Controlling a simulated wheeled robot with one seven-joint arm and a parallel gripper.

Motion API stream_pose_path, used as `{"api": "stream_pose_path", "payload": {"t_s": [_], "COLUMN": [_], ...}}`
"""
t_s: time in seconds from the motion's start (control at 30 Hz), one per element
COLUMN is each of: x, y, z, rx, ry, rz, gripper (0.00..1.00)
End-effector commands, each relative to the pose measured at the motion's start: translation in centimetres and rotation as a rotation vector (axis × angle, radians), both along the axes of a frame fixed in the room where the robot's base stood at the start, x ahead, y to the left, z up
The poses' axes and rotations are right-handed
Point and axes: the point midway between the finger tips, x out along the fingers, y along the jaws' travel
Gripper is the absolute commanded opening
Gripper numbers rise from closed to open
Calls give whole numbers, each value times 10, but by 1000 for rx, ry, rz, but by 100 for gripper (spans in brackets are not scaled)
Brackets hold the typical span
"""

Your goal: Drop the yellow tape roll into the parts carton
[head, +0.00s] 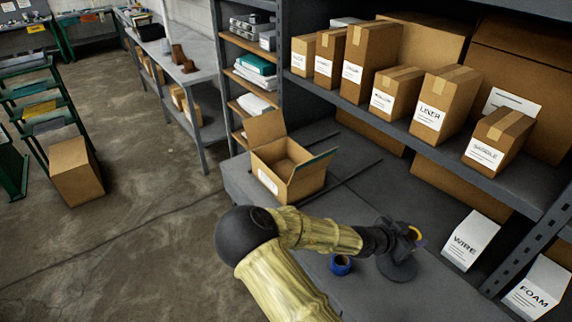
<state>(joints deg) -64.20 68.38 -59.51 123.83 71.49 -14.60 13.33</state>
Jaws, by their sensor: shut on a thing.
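The yellow tape roll (419,234) shows only as a small yellow-orange curved edge at the end of my arm, mostly hidden by the dark hand. My gripper (413,236) is shut on it, above the grey bench at the lower right; the fingertips are hard to make out. The parts carton (276,183) is an open brown cardboard box with raised flaps and a white label. It stands upright on the bench, up and left of my gripper and well apart from it. The part of its inside that shows looks empty.
A blue tape roll (341,265) lies on the bench just left of my gripper. A dark round shape (398,268) is below the hand; I cannot tell what it is. A shelf (372,116) with labelled boxes overhangs the bench behind. Bare bench lies between gripper and carton.

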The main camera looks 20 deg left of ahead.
Motion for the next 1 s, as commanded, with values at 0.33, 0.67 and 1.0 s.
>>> {"api": "stream_pose_path", "payload": {"t_s": [0.33, 0.67, 1.0], "x": [0, 1, -1], "y": [0, -8, -7], "z": [0, 14, 46], "rx": [0, -5, -2], "ry": [0, 18, 18], "rz": [0, -2, -1], "gripper": [27, 27, 27]}}
